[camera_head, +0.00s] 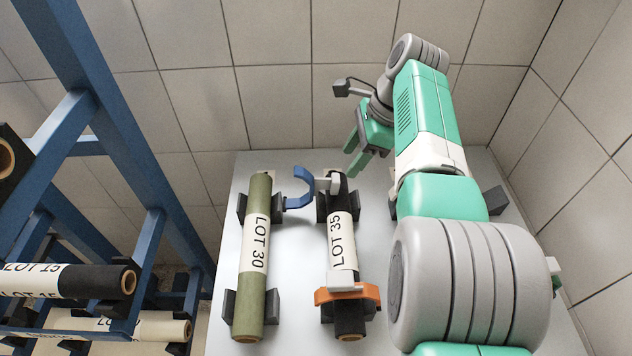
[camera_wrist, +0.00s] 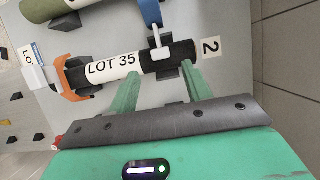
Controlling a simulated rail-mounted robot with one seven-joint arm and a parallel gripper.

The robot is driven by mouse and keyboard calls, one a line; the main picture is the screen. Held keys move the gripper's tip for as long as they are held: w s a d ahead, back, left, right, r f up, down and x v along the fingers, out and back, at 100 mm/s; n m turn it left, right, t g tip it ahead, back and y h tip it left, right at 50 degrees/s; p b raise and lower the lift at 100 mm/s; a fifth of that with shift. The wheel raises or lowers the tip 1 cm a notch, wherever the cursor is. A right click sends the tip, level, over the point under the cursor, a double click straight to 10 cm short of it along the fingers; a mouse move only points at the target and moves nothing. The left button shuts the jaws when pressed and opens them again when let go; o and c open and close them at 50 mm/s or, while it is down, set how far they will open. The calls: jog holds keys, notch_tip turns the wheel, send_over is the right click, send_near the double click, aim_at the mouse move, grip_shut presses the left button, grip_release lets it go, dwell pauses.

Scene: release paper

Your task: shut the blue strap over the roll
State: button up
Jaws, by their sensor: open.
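The black roll with the white LOT 35 label (camera_head: 341,245) lies on dark cradles on the grey table; it also shows in the wrist view (camera_wrist: 110,68). The blue strap (camera_head: 303,188) stands open beside the roll's far end, on its left, curving away from it. In the wrist view the blue strap (camera_wrist: 150,12) is cut off by the top edge, with a white latch piece (camera_wrist: 160,42) between it and the roll. My gripper (camera_head: 355,156) is open and empty near the roll's far end, to its right. Its fingers also show in the wrist view (camera_wrist: 160,72), beside the roll.
An orange strap (camera_head: 346,294) lies over the roll's near end. An olive LOT 30 roll (camera_head: 254,255) lies to the left. A blue rack (camera_head: 150,240) with more rolls stands at the left. Tiled walls enclose the table (camera_head: 290,290). My arm covers the table's right side.

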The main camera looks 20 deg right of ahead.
aim_at(338, 177)
jog(key=b+x, duration=0.1)
jog(key=x, duration=0.6)
jog(key=shift+f+b, duration=0.3)
jog(key=shift+b, duration=0.1)
jog(key=shift+w, duration=0.1)
grip_shut()
jog(key=shift+a+r, duration=0.1)
